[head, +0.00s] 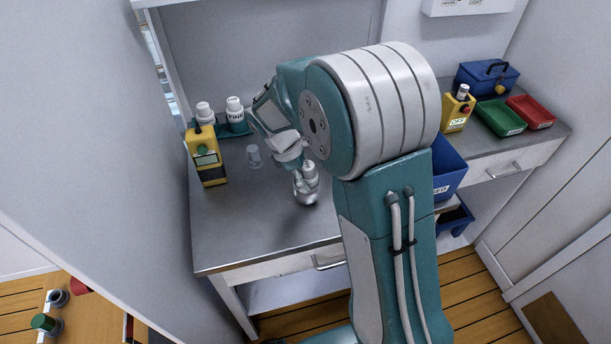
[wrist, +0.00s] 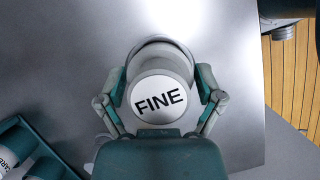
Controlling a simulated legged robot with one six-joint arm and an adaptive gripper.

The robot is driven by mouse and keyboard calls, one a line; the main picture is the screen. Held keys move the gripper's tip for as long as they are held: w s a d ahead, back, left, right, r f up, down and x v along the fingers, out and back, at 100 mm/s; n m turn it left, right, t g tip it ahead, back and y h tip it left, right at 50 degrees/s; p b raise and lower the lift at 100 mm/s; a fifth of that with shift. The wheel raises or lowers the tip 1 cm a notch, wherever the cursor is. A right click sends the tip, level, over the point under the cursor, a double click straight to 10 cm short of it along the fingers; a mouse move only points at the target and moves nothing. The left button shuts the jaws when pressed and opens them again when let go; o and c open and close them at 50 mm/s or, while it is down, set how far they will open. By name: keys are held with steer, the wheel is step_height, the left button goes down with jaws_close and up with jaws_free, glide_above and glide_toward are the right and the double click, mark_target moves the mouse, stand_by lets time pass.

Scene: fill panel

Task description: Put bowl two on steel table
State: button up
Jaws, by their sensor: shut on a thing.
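My gripper (wrist: 163,98) is shut on a white round container with a cap marked FINE (wrist: 160,98); its fingers lie on both sides. In the head view my gripper (head: 301,166) is low over the steel table (head: 240,225). A shiny silver, bowl-like piece (head: 306,189) is directly below the white container (head: 309,172). A grey curved rim (wrist: 160,42) shows behind the cap in the wrist view. I cannot tell whether the silver piece is bowl two, or whether it touches the table.
A yellow device (head: 206,158) stands at the table's left edge. A small clear cup (head: 253,156) is nearby. White bottles (head: 235,112) stand in a teal rack at the back. A blue bin (head: 447,168) is right of my arm. The front left tabletop is clear.

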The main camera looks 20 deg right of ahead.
steer(key=shift+f, duration=0.1)
steer(key=o, duration=1)
steer(key=shift+o, duration=0.2)
steer(key=v, duration=1.2)
steer(key=s+d+r+m+t+y, duration=0.2)
steer(key=s+m, duration=0.5)
steer(key=s, duration=0.4)
steer(key=s+d+r+m+t+y, duration=0.2)
steer(key=s+m, duration=0.5)
steer(key=s, duration=0.4)
steer(key=shift+s+d+r+t, duration=0.2)
steer(key=shift+d+r+t, duration=0.25)
steer(key=shift+r+t, duration=0.85)
steer(key=shift+f, duration=0.2)
